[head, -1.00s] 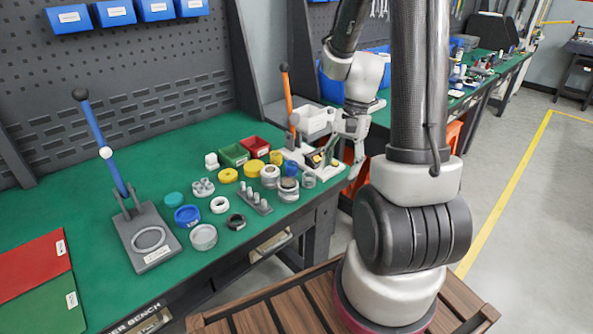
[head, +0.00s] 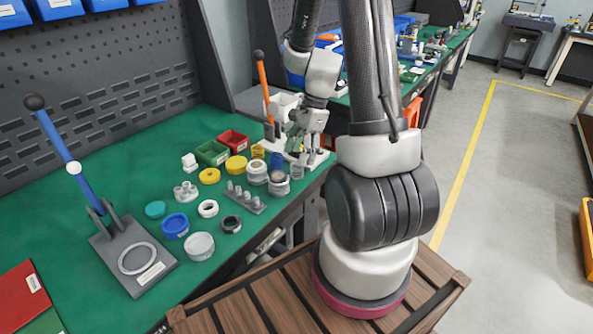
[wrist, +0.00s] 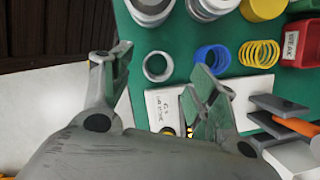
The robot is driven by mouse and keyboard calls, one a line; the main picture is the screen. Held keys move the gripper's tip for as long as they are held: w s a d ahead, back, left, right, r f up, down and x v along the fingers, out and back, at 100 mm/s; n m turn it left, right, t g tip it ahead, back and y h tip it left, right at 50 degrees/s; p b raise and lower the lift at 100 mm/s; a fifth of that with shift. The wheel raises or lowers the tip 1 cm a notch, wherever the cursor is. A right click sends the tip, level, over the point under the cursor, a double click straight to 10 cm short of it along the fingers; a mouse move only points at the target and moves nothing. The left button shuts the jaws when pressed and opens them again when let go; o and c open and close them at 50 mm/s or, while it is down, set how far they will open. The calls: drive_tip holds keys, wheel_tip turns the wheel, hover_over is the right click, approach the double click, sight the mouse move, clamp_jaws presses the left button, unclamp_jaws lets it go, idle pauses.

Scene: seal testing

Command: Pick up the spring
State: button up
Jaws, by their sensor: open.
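The spring (wrist: 258,53) is a yellow coil lying on the green bench in the wrist view, right of a blue ring (wrist: 213,57) and left of a red bin (wrist: 300,42). In the head view the yellow spring (head: 258,151) is small, among parts near the bench's right end. My gripper (wrist: 163,75) is open and empty, with its two fingers spread apart. The spring lies outside the fingers, beyond the right one in the wrist view. In the head view my gripper (head: 300,148) hangs over the bench's right end, right of the spring.
A white fixture with an orange lever (head: 264,88) stands beside and partly behind my gripper. A green bin (head: 212,153) and several rings and cylinders crowd the spring's left and front. A press with a blue lever (head: 58,140) stands far left. Open bench lies behind the parts.

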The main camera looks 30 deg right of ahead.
sight(297, 166)
drive_tip(key=x, duration=0.5)
drive_tip(key=shift+s+d+f, duration=0.1)
drive_tip(key=shift+d+f, duration=0.05)
drive_tip(key=shift+d, duration=0.05)
drive_tip(key=c, duration=1.1)
